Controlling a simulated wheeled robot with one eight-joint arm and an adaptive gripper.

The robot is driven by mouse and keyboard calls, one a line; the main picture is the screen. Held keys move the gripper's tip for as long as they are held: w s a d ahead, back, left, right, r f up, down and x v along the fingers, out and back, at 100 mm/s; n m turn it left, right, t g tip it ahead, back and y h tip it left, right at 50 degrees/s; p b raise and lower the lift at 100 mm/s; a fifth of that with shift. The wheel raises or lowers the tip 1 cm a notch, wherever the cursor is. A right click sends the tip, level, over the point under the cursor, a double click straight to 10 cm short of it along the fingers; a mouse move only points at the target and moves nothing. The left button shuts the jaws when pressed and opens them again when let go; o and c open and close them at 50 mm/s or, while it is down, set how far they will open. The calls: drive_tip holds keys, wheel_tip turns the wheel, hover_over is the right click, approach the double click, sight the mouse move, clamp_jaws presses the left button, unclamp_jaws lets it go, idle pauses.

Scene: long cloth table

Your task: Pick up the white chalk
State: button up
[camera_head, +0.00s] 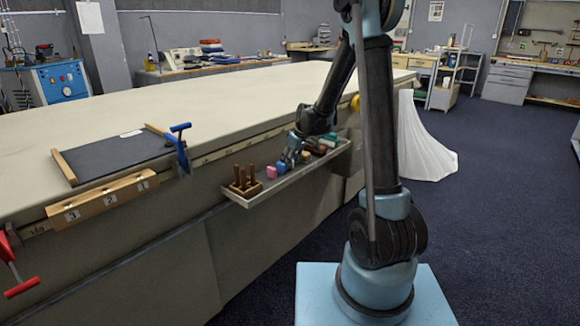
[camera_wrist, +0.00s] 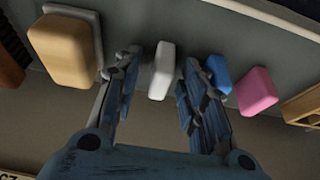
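The white chalk (camera_wrist: 162,70) is a small rounded block. In the wrist view it shows in the gap between the two fingers of my gripper (camera_wrist: 159,62). The fingers are open, one on each side of the chalk, with gaps visible between them and it. How far the fingertips are from it in depth is unclear. In the head view my gripper (camera_head: 292,154) is low over the narrow tray (camera_head: 240,198) on the table's side. I cannot make out the white chalk there; the gripper likely hides it.
A blue block (camera_wrist: 218,73) lies just right of my right finger, then a pink block (camera_wrist: 257,90). A tan block on a pale base (camera_wrist: 62,50) is left of my left finger. A wooden holder with pegs (camera_head: 245,184) stands at the tray's near end.

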clamp_jaws()
idle(0.4)
wheel_tip(320, 180, up, 10)
drive_tip(key=shift+f, duration=0.1)
idle(0.5)
idle(0.3)
